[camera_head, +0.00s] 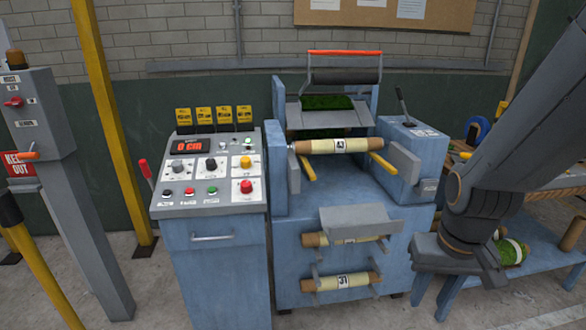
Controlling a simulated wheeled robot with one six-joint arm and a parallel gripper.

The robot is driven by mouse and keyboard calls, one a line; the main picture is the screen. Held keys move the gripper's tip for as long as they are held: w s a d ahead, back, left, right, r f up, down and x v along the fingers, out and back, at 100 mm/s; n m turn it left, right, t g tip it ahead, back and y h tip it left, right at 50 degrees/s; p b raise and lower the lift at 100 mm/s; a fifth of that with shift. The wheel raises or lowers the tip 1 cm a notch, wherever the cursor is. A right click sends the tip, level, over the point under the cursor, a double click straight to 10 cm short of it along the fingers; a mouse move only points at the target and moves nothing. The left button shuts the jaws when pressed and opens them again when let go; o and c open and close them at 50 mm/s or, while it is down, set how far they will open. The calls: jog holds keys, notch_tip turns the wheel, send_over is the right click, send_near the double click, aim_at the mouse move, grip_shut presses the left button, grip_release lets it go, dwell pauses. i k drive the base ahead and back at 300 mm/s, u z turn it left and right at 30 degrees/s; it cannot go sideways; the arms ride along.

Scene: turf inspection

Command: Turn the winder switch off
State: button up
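The blue winder machine (350,235) stands in the middle, with a roll marked 43 across it. To its left is a grey control panel (215,205) with a red display reading 0 cm, knobs, small red and green buttons and a large red button (246,186). Several yellow switches or tags (213,116) stand above its back edge. The labels are too small to read, so I cannot tell which control is the winder switch. My gripper (457,288) hangs at the right, its fingers apart and empty, away from the panel.
A blue side box (412,150) with a black lever (403,102) is on the machine's right. A blue bench (535,245) with a green roll is behind my arm.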

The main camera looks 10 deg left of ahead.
aim_at(247, 186)
jog(key=z, duration=0.05)
jog(key=i, duration=1.25)
jog(key=u, duration=0.75)
